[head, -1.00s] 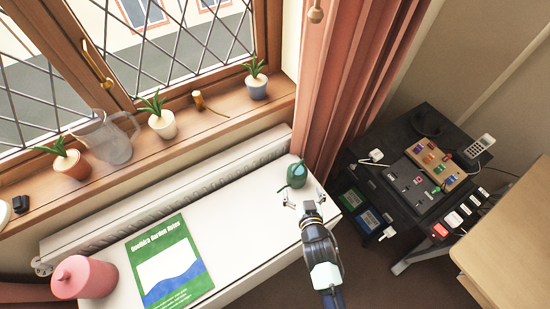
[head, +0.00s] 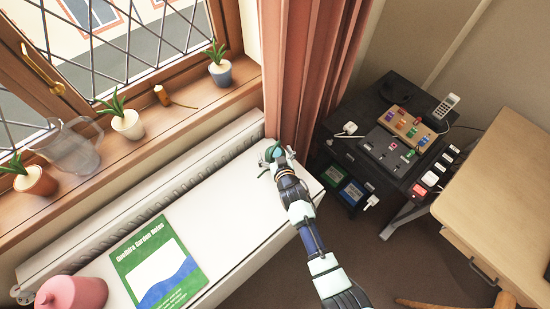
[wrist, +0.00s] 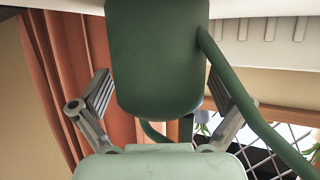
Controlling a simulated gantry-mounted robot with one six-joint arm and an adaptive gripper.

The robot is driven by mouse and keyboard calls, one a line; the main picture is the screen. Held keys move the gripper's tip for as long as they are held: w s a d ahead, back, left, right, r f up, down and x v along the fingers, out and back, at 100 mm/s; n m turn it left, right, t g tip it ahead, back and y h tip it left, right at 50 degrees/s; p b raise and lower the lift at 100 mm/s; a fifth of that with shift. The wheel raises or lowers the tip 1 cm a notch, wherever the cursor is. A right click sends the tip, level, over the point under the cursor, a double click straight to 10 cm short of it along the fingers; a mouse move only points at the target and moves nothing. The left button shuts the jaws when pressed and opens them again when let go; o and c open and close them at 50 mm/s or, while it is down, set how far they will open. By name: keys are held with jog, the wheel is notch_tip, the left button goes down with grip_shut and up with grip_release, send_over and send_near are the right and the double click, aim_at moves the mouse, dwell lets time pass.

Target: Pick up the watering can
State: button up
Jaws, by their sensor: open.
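The green watering can (head: 271,151) stands at the far right end of the white shelf top, by the curtain. In the wrist view, the can's dark green body (wrist: 158,60) fills the upper middle, with a long green tube-like part to its right. My gripper (head: 276,166) is at the can and partly hides it in the head view. In the wrist view, my gripper (wrist: 161,103) is open, with one finger on each side of the can's body. A gap shows beside the left finger; contact at the right one is unclear.
A pinkish-orange curtain (head: 309,70) hangs close behind the can. A green booklet (head: 135,254) and a pink pot (head: 70,294) lie nearer on the white top (head: 207,212). A black side table (head: 325,148) with devices stands to the right.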

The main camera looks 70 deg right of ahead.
jog(key=c, duration=1.5)
jog(key=shift+r, duration=0.1)
notch_tip(320, 180, up, 20)
jog(key=p, duration=0.3)
